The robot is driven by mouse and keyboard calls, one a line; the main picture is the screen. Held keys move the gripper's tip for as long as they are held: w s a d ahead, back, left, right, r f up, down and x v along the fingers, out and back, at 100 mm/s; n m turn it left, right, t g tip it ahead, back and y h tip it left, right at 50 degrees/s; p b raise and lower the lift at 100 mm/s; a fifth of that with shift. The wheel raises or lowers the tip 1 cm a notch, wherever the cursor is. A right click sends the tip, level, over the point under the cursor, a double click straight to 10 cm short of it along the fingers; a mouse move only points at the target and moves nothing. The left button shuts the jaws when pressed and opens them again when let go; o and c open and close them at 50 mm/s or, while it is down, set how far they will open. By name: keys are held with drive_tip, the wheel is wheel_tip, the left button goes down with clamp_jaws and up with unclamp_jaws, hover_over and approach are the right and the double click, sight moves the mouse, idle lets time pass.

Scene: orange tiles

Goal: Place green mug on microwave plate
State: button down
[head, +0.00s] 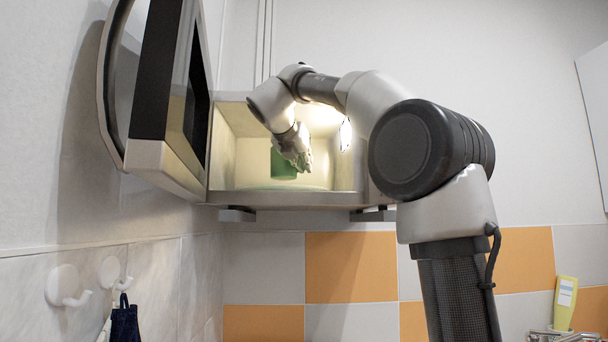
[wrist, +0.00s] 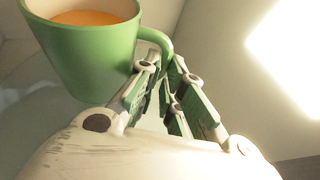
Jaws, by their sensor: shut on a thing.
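The green mug (wrist: 88,58) fills the upper left of the wrist view, with orange contents inside. It looks roughly upright. My gripper (wrist: 168,72) is shut on the mug's handle. In the head view the green mug (head: 284,163) is inside the lit microwave (head: 226,150), partly hidden by my gripper (head: 302,161). The microwave plate (head: 292,188) shows as a pale thin strip on the cavity floor below the mug. In the wrist view the plate (wrist: 40,120) shows as a greenish glassy surface under the mug. I cannot tell whether the mug touches it.
The microwave door (head: 172,95) stands open on the left. The cavity walls are close around my gripper, and a bright lamp (wrist: 288,50) shows on the right in the wrist view.

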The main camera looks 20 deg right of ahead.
drive_tip(key=shift+f, duration=1.65)
drive_tip(key=c, duration=1.5)
unclamp_jaws()
drive_tip(key=shift+f, duration=0.15)
drive_tip(key=shift+c, duration=0.2)
drive_tip(key=shift+s+a+r, duration=0.2)
drive_tip(key=shift+a+r, duration=0.05)
drive_tip(key=v, duration=1.1)
drive_tip(key=shift+s, duration=0.15)
drive_tip(key=shift+s+a, duration=0.1)
